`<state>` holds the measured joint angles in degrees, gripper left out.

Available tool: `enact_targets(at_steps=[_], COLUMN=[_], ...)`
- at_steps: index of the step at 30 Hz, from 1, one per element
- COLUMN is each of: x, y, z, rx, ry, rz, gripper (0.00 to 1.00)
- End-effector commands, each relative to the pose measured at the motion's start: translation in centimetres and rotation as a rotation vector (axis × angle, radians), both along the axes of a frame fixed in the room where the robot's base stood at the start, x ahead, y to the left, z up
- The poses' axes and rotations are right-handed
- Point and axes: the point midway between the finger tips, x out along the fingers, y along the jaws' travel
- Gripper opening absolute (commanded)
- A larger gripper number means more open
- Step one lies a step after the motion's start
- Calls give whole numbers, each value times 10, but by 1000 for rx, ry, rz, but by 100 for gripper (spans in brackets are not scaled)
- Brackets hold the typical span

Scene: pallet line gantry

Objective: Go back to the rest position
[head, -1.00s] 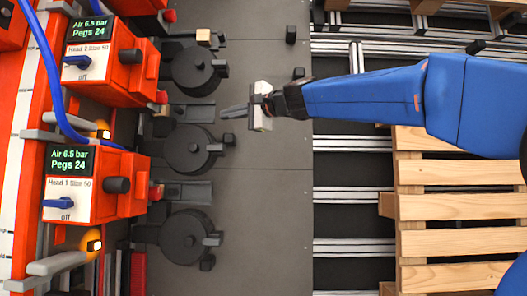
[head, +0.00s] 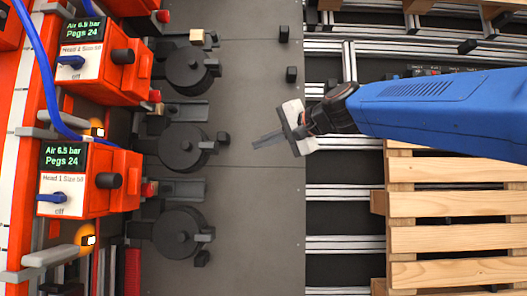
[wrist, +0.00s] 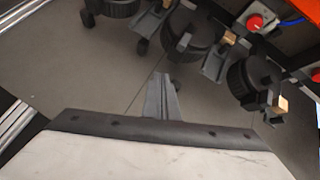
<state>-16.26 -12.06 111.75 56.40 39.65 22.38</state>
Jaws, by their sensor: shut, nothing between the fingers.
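My gripper (head: 268,140) is over the right part of the grey floor plate (head: 255,200) in the head view, at the end of my blue arm. Its dark fingers are together, with nothing between them, and point left. In the wrist view the shut fingers (wrist: 162,90) stick out beyond the pale gripper body, over bare grey plate. The gripper is apart from the black round fixtures (head: 182,147) to its left.
Two orange-red machine heads (head: 85,178) with "Pegs 24" displays stand at the left. Small black blocks (head: 291,74) lie on the plate. A wooden pallet (head: 450,204) rests over metal rails at the right. The lower middle of the plate is clear.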

Motion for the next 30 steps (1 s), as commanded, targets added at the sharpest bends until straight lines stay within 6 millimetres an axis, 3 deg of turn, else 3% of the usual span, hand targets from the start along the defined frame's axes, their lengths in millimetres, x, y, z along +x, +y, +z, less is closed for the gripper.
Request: enact_targets(at_steps=[3,21,27,30], x=[-39,-241,-290,-303], y=[-41,-234,-277,-288], z=[-26,-195,-235,-245], rx=[-145,-901,-1075,-1118], ry=[-44,-88,-54,-41], rz=[34,272,344,363], gripper=[0,0,0,0])
